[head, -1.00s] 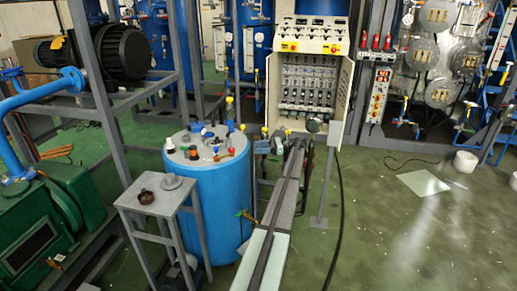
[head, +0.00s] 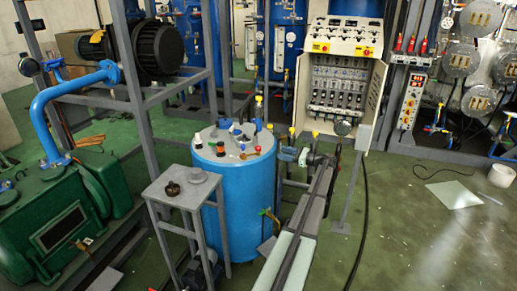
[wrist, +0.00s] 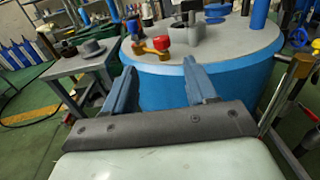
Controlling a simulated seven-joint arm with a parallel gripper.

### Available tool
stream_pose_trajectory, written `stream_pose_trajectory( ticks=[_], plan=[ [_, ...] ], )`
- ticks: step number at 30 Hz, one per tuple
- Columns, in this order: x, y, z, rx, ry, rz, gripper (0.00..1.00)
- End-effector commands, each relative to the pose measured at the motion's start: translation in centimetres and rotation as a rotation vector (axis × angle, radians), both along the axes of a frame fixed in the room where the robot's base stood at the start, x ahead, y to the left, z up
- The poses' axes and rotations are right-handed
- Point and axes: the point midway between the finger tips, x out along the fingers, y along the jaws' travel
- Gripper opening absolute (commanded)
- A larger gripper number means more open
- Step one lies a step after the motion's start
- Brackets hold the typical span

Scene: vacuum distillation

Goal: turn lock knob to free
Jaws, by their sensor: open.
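A blue cylindrical tank (head: 235,205) has a grey top (head: 215,148) with several small fittings. The wrist view shows this tank (wrist: 165,85) just ahead, with a red knob (wrist: 155,36) beside an orange-yellow fitting (wrist: 148,48) near its edge. A grey raised clamp-like part (wrist: 187,38) stands right of them. I cannot tell which fitting is the lock knob. My gripper (wrist: 160,70) is open and empty, its two blue-grey fingers spread apart in front of the tank's near rim. The knob is beyond the fingertips, apart from them.
A grey stand (head: 180,197) left of the tank holds a dark round part (head: 172,188) and a grey disc (head: 197,176). A green machine (head: 50,225) is at far left. An open control cabinet (head: 340,80) stands behind. Open floor (head: 420,230) lies at right.

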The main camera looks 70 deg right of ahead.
Motion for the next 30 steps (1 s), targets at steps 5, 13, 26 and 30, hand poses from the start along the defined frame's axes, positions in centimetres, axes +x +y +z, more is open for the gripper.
stream_pose_trajectory(
  ticks=[5,13,26,30],
  plan=[
    [1.4,-0.2,0.0,-0.001,0.001,-0.005,0.57],
    [6.0,-0.4,0.0,-0.001,0.0,-0.002,0.57],
    [12.4,-0.8,0.0,-0.001,0.0,-0.004,0.57],
    [13.3,-0.8,0.0,-0.001,0.001,-0.004,0.57]
  ],
)
